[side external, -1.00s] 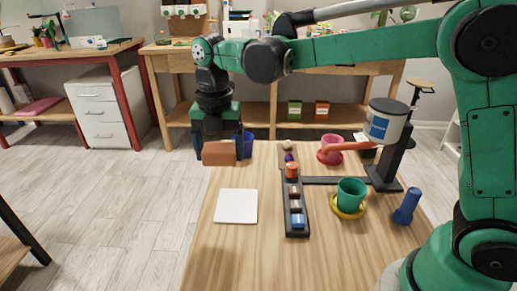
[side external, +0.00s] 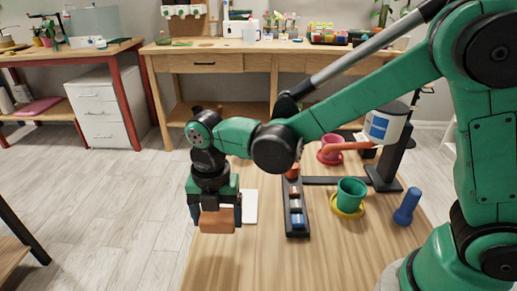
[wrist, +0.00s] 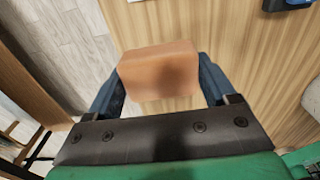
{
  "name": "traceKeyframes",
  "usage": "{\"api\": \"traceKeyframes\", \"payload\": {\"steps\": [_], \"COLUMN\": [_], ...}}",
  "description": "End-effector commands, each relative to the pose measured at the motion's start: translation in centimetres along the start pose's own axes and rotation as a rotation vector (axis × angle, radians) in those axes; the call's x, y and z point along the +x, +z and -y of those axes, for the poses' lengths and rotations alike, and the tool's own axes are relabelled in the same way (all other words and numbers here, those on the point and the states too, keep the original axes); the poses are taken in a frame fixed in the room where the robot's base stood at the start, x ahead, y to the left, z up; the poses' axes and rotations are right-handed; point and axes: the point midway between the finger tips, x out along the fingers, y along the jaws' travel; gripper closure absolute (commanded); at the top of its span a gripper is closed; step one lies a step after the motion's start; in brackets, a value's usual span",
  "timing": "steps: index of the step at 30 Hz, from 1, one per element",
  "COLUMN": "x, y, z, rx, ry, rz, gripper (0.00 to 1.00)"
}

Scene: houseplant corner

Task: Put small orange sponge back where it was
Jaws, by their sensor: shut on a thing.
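My gripper (side external: 216,217) is shut on the small orange sponge (side external: 217,220), a plain block held between its two fingers. In the side view it hangs at the left edge of the wooden table, in front of a white square pad (side external: 250,207) that it partly hides. In the wrist view the sponge (wrist: 160,72) sits between both fingers, with wood grain behind it. I cannot tell its exact height above the table.
A black rack (side external: 297,212) with several small items stands mid-table. To its right are a green pot on a yellow saucer (side external: 350,195), a blue bottle-like object (side external: 407,206), a pink pot (side external: 331,148) and a black stand (side external: 384,172). The front table area (side external: 260,265) is clear.

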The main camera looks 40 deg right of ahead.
Motion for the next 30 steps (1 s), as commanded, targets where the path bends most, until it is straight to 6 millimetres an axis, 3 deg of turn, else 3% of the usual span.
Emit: {"api": "traceKeyframes", "payload": {"steps": [13, 26, 27, 29, 30], "x": [5.0, 5.7, 5.7, 5.7, 5.7], "y": [0.0, 0.0, 0.0, 0.0, 0.0], "z": [-0.1, 0.0, 0.0, 0.0, 0.0], "rx": [0.000, 0.000, 0.000, 0.000, 0.000], "ry": [0.000, 0.000, 0.000, 0.000, 0.000], "rz": [0.000, 0.000, 0.000, 0.000, 0.000], "gripper": [0.64, 0.64, 0.16, 0.00, 0.00]}}
